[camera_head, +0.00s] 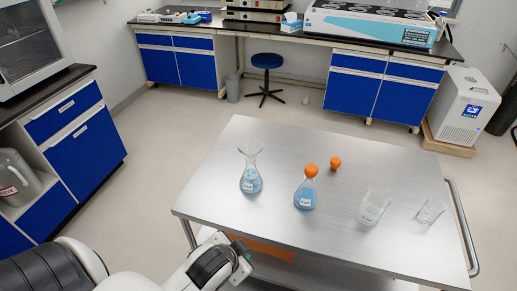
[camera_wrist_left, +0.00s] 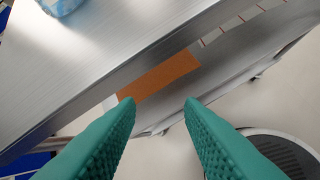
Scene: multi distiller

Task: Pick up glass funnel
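The clear glass funnel (camera_head: 250,149) sits in the mouth of a conical flask (camera_head: 250,183) with blue liquid, on the left part of the metal table (camera_head: 225,225). My left gripper (camera_wrist_left: 158,103) is open and empty, its green fingers apart. In the head view my left wrist is at the table's front edge, below the flask and apart from it. In the left wrist view a piece of a blue-filled vessel (camera_wrist_left: 62,5) shows at the top left; the funnel is not visible there. My right gripper is not in view.
A second blue flask with an orange stopper (camera_head: 306,190), a loose orange stopper (camera_head: 335,163), a large beaker (camera_head: 374,206) and a small beaker (camera_head: 431,211) stand to the right. An orange item (camera_wrist_left: 160,77) lies below the tabletop. The tabletop's front left is clear.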

